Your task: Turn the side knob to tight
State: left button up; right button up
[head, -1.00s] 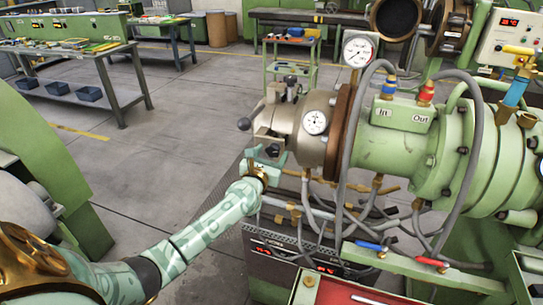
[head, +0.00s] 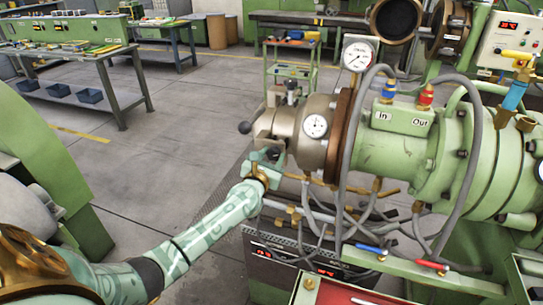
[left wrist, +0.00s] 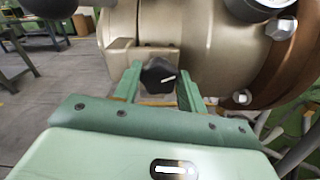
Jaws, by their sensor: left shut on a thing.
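The side knob (left wrist: 160,76) is a small black lobed knob with a white pointer line, on the side of the tan metal extruder head (left wrist: 205,45). My left gripper (left wrist: 157,85) has its two green fingers on either side of the knob and is shut on it. In the head view my left gripper (head: 266,160) reaches up to the near left end of the extruder head (head: 310,130), and the knob is mostly hidden by the fingers there. The pointer line tilts up to the right in the left wrist view. My right gripper is not in view.
Grey hoses (head: 349,150) and brass fittings run beside and below the green barrel (head: 400,160). Floor to the left is open, with a workbench (head: 70,70) beyond.

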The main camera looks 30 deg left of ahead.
pick_arm(q)
jog(key=m+p, duration=0.2)
jog(key=m, duration=0.4)
jog(key=shift+d+p, duration=0.15)
jog(key=shift+p, duration=0.25)
jog(key=m+p, duration=0.1)
jog(key=m, duration=0.2)
jog(key=shift+f+m, duration=0.1)
jog(key=shift+m, duration=0.2)
jog(key=m+p, duration=0.1)
jog(key=m, duration=0.2)
jog(key=shift+f+m+p, duration=0.1)
jog(key=shift+m+p, duration=0.2)
jog(key=shift+m, duration=0.1)
jog(key=m+p, duration=0.1)
jog(key=m, duration=0.4)
jog(key=shift+f, duration=0.1)
jog(key=shift+f+m+p, duration=0.15)
jog(key=shift+m+p, duration=0.55)
jog(key=shift+m, duration=1.5)
jog(key=o, duration=1)
